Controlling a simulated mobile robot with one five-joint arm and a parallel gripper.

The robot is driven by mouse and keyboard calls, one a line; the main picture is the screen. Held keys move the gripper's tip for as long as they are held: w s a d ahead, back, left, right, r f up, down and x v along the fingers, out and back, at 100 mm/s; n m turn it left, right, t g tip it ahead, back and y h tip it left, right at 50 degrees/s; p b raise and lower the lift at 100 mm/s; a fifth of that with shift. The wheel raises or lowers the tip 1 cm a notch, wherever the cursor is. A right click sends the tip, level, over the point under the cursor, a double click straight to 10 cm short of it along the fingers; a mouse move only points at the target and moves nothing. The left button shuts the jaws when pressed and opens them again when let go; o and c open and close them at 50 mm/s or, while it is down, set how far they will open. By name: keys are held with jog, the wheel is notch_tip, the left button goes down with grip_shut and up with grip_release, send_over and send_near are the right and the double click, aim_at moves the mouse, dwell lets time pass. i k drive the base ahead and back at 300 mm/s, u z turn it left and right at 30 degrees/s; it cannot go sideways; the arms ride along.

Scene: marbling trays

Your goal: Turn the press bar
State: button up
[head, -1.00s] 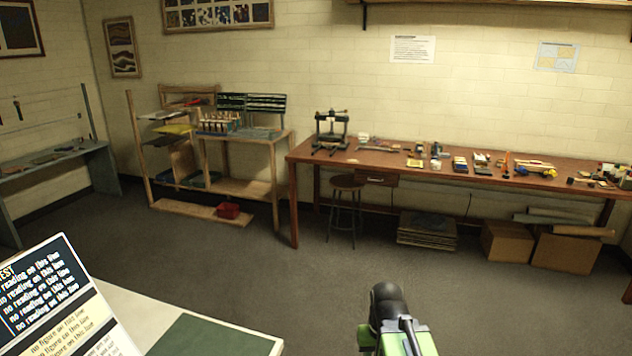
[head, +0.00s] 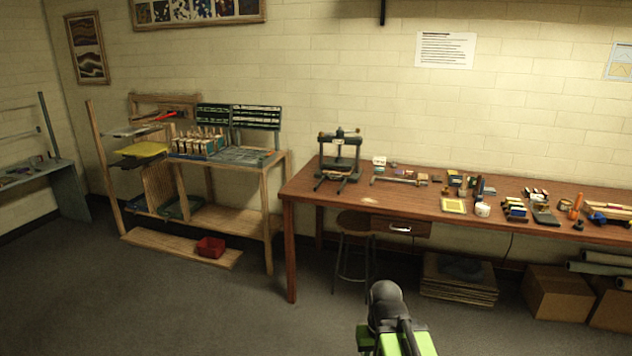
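A small dark press (head: 341,158) stands on the left end of the long wooden table (head: 420,208), near the wall. Its frame is upright, with a bar across the top (head: 340,135) that has lighter ends, and dark feet or handles at its base. It is too small to tell more about the bar. My arm, black and green, shows at the bottom of the head view, well short of the table. My gripper's fingertips cannot be made out, and nothing touches the press.
A wooden stool (head: 356,224) stands under the table, by a drawer (head: 402,228). A wooden rack (head: 215,215) with a red bin (head: 210,247) is to the left. Stacked boards (head: 458,280) and boxes (head: 557,292) lie under the table. The floor before the table is clear.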

aim_at(338, 133)
jog(key=i, duration=1.8)
jog(key=u, duration=2.25)
jog(key=i, duration=0.35)
jog(key=z, duration=2.5)
jog(key=i, duration=0.8)
jog(key=u, duration=0.15)
